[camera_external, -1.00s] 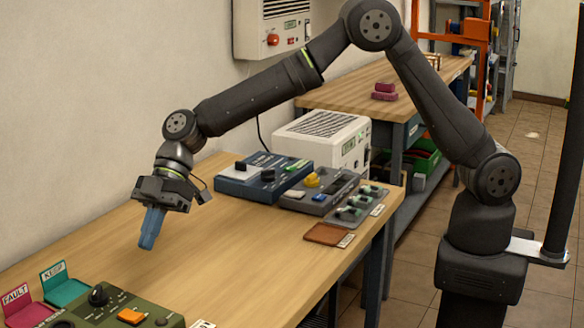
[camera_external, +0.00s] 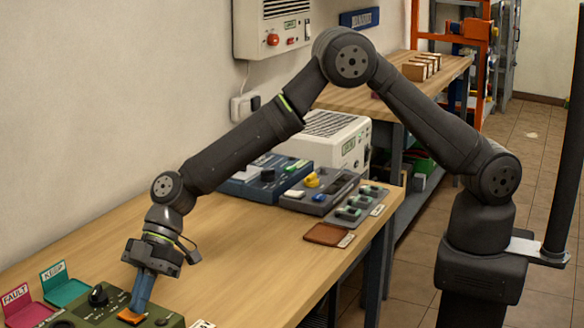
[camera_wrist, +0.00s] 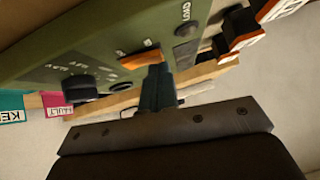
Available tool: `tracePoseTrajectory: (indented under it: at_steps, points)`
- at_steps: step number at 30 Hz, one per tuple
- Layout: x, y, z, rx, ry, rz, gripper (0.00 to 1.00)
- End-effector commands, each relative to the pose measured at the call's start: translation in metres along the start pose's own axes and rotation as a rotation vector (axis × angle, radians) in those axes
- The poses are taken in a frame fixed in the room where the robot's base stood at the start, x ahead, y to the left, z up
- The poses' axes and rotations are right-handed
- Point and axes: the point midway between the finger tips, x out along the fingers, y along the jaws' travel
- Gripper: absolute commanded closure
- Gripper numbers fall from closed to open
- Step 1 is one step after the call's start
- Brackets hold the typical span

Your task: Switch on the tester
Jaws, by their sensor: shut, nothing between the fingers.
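The green tester (camera_external: 105,311) lies at the near left end of the bench. It has a black knob (camera_external: 98,296) and an orange rocker switch (camera_external: 131,318), labelled beside it in the wrist view (camera_wrist: 141,58). My gripper (camera_external: 138,309) points down with its blue fingers closed and empty, the tips right at the orange switch. In the wrist view the fingertips (camera_wrist: 157,70) are at the edge of the switch. I cannot tell whether they touch it or which way the switch is set.
A pink FAULT tray (camera_external: 22,311) and a teal KEEP tray (camera_external: 64,290) stand left of the tester. A blue device (camera_external: 250,185) and a grey control box (camera_external: 318,197) sit farther back. The middle of the bench (camera_external: 235,245) is clear.

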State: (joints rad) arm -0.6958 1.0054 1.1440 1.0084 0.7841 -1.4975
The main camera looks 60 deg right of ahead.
Motion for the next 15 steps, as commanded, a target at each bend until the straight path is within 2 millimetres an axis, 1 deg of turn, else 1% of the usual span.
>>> tracePoseTrajectory:
  at_steps: [4, 6, 15]
  points:
    - [0.0006, -0.0004, 0.0008, 0.0, 0.0, -0.001, 1.0]
    - [0.0059, -0.0027, 0.0061, 0.0, -0.001, 0.0, 1.0]
    - [0.0044, -0.0008, 0.0047, -0.001, -0.001, 0.0, 1.0]
